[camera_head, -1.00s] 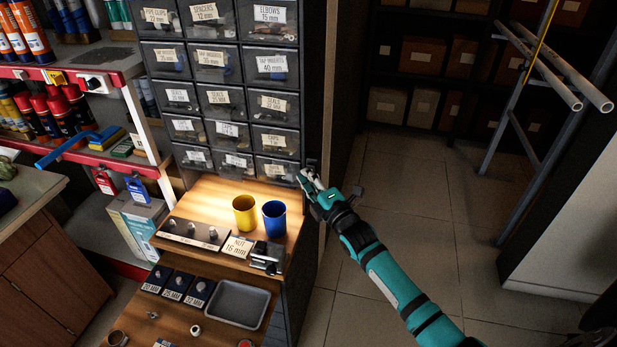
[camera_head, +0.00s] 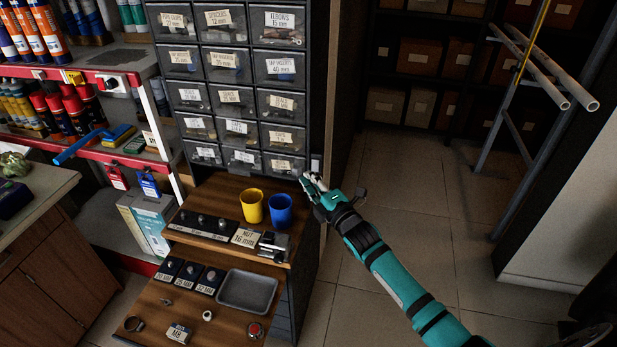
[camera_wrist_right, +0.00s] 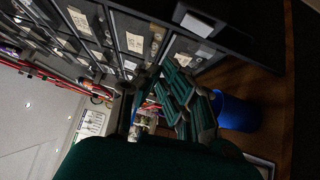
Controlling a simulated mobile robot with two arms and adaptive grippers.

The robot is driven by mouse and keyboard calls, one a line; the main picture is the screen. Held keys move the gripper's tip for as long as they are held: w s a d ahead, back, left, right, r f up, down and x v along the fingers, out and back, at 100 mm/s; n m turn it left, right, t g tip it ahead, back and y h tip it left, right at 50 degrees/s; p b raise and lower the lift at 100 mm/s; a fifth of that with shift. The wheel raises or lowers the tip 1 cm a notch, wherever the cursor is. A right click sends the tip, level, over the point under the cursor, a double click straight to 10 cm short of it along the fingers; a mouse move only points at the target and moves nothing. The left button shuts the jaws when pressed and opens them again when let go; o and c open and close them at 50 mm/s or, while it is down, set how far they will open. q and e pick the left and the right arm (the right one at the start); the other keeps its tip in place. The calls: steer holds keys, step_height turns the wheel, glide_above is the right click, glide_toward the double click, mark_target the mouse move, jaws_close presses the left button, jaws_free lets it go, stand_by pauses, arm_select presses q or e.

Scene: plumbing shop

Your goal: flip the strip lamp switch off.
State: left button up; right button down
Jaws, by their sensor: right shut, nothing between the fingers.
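The strip lamp switch (camera_head: 316,163) is a small pale plate on the right front edge of the dark drawer cabinet. A light plate on the cabinet frame in the right wrist view (camera_wrist_right: 197,25) looks like the same switch. My right gripper (camera_head: 308,180) is just below the switch in the head view, shut and empty. Its closed fingers also show in the right wrist view (camera_wrist_right: 185,100). I cannot tell whether they touch the cabinet. The strip lamp itself is hidden, and no warm light falls on the shelf. My left gripper is not in view.
A yellow cup (camera_head: 251,206) and a blue cup (camera_head: 278,211) stand on the wooden shelf left of my gripper. A grey tray (camera_head: 247,308) lies lower down. Labelled drawers (camera_head: 232,100) rise above. The floor (camera_head: 430,210) to the right is clear.

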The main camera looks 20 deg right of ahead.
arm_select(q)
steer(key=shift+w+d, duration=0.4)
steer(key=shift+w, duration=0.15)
arm_select(e)
steer(key=s+d, duration=0.2)
steer(key=s, duration=0.6)
steer(key=shift+r, duration=0.15)
